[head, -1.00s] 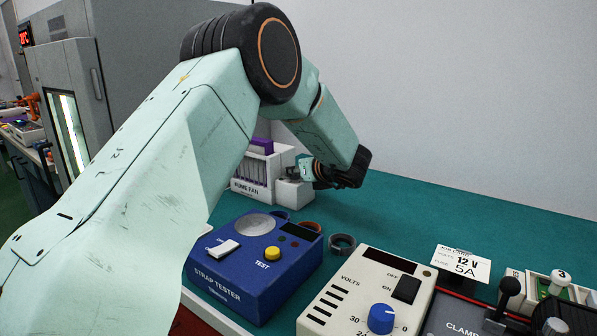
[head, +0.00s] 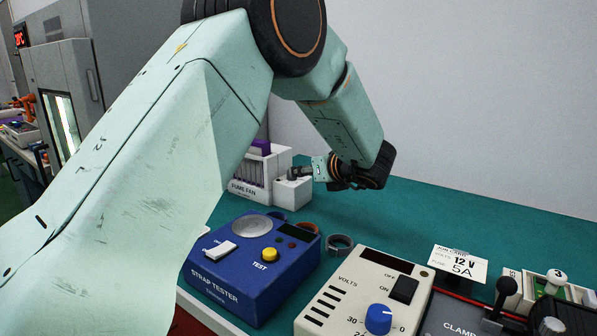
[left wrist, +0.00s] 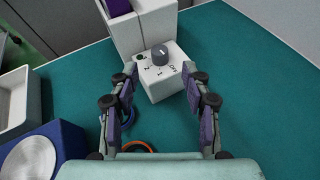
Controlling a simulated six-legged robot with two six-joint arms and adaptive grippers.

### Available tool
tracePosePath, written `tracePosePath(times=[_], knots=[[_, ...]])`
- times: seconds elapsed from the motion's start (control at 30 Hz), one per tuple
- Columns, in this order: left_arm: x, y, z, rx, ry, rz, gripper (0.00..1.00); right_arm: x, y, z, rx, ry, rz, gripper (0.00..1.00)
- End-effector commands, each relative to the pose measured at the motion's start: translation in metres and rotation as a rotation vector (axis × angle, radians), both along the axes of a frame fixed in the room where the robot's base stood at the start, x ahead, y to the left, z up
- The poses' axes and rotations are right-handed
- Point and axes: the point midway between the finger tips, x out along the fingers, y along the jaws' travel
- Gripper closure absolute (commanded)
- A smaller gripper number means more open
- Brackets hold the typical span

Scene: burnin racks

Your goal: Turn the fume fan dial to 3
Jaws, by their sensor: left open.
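The fume fan dial (left wrist: 160,55) is a round grey knob on the sloped front of a small white box (left wrist: 165,83). In the head view the white box (head: 292,197) stands at the back, beside the FUME FAN label (head: 243,188). My left gripper (left wrist: 160,78) is open and empty, its two fingers spread to either side, with the dial ahead between them and apart from both. It also shows in the head view (head: 309,170). My right gripper is not in view.
A white rack with purple parts (left wrist: 117,6) stands right behind the fan box. A blue strap tester (head: 238,278) and a cream power supply (head: 352,300) stand nearer.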

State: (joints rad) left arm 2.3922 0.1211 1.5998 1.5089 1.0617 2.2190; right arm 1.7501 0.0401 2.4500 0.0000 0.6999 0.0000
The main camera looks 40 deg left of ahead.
Motion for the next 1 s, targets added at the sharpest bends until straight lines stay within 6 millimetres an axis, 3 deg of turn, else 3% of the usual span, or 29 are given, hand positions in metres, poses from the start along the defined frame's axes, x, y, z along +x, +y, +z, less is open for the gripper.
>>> tracePosePath(times=[0.2,0.4,0.67,0.77,0.83,1.0], knots=[[-0.011,-0.032,0.015,0.003,-0.001,-0.001,0.52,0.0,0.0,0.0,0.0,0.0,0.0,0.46],[-0.016,-0.044,0.02,0.002,-0.001,0.0,0.52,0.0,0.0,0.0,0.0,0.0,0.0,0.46],[-0.017,-0.045,0.02,0.001,0.0,0.001,0.52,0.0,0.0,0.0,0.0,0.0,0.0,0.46],[-0.017,-0.045,0.021,0.0,0.0,0.001,0.59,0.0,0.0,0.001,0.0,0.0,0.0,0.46],[-0.017,-0.044,0.023,-0.003,0.003,0.004,0.65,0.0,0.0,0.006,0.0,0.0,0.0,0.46],[-0.019,-0.024,0.037,-0.041,0.0,0.032,0.65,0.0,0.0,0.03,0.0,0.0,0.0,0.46]])
